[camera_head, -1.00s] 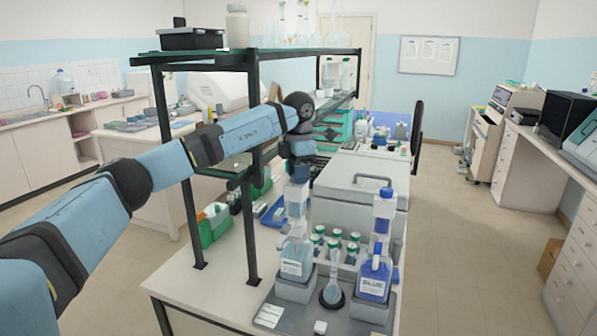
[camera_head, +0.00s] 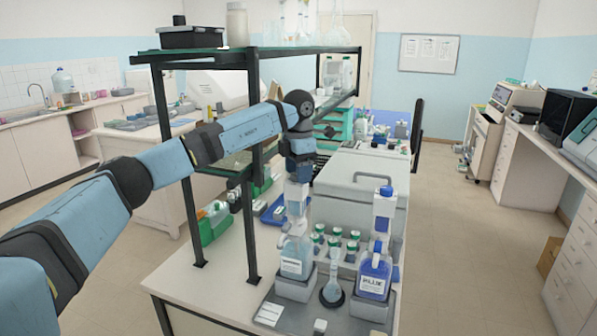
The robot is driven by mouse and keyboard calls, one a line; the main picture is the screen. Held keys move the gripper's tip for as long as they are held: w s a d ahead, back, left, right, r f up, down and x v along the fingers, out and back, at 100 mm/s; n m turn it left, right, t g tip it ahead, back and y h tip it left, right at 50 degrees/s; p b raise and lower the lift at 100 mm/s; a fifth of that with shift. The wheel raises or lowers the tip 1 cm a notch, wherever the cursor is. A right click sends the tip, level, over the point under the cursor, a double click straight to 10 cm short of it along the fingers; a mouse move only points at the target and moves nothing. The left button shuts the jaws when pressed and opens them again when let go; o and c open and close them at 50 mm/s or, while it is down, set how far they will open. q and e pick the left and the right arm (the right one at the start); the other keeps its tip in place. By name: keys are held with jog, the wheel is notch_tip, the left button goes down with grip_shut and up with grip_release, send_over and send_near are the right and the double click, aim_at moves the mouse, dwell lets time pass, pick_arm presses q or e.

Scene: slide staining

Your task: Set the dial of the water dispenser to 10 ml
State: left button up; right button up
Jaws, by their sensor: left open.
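The water dispenser (camera_head: 295,257) is a clear bottle with pale blue liquid and a white label. It stands on a grey block at the left of the front tray. My left arm reaches in from the left and points down over it. My left gripper (camera_head: 297,199) is open at the dispenser's top. The wrist and gripper cover most of that top, so the dial and its setting cannot be read. I cannot tell whether the fingers touch it. My right gripper is not in view.
A blue-stain dispenser (camera_head: 373,277) stands to the right on the same tray (camera_head: 287,317). A round flask (camera_head: 332,291) sits between them, with several green-capped bottles behind. A black-framed shelf (camera_head: 190,185) rises on the left, close to my arm.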

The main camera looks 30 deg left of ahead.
pick_arm(q)
notch_tip(320, 180, up, 14)
jog(key=b, duration=0.1)
jog(key=shift+f, duration=0.15)
dwell(0.4)
